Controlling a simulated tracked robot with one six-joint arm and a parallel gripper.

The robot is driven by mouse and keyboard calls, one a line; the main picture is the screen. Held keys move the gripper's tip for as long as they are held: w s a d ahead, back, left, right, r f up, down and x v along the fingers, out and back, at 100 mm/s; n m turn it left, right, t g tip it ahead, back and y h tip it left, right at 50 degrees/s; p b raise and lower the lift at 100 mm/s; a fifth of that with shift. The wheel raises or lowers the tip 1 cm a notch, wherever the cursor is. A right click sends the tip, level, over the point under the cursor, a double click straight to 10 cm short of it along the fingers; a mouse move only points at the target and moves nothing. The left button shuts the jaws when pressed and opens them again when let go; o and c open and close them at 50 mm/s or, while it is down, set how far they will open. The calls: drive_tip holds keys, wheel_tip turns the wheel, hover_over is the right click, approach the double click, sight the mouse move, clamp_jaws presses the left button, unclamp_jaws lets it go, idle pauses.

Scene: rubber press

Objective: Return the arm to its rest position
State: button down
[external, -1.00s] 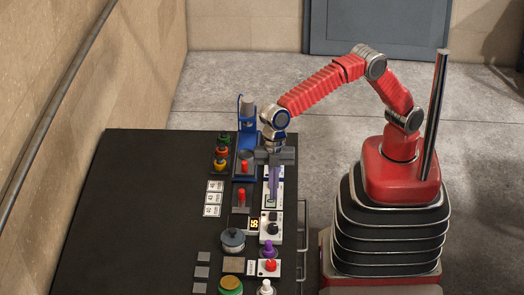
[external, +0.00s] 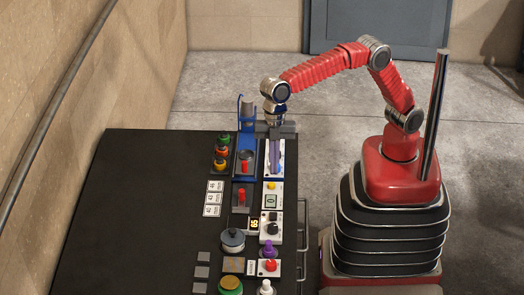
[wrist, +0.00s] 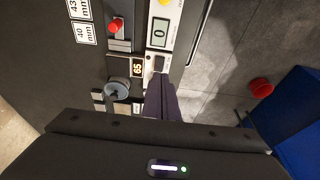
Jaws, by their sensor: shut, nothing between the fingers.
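My red arm reaches left from its base over the right edge of the dark panel table (external: 130,215). My gripper (external: 275,165) points down above the right row of devices, near the top of the panel in the external view. Its purple-grey fingers are together with nothing between them. In the wrist view the closed fingers (wrist: 160,97) show above the dark gripper body. Below the fingers in the external view is a white device with a yellow button (external: 271,185) and a display reading 0 (external: 271,201). Whether the fingertips touch anything is hard to tell.
A blue press-like device (external: 247,125) stands left of my gripper. Red lever switches (external: 241,196), a grey knob (external: 233,238), a display reading 65 (wrist: 138,69) and a purple knob (external: 268,249) are on the panel. The left of the panel is bare. A metal rail (external: 303,240) runs along its right side.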

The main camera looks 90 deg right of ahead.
drive_tip(key=s+d+f+m+h, duration=0.1)
drive_tip(key=s+d+f+m, duration=0.1)
drive_tip(key=d+f+m, duration=0.4)
drive_tip(key=s+d+r+m+t, duration=0.1)
drive_tip(key=s+d+m, duration=0.3)
drive_tip(key=d, duration=0.8)
drive_tip(key=s+d+r+m+t+h, duration=0.1)
drive_tip(key=s+d+m, duration=0.3)
drive_tip(key=s+d, duration=0.5)
drive_tip(key=s+d+r+m+t+h, duration=0.1)
drive_tip(key=s+d, duration=0.6)
drive_tip(key=d, duration=0.8)
drive_tip(key=r+m+t, duration=0.1)
drive_tip(key=m+t, duration=0.1)
drive_tip(key=m, duration=0.1)
drive_tip(key=shift+s+d+r+t, duration=0.15)
drive_tip(key=shift+d+r+t, duration=0.05)
drive_tip(key=shift+d+t, duration=0.1)
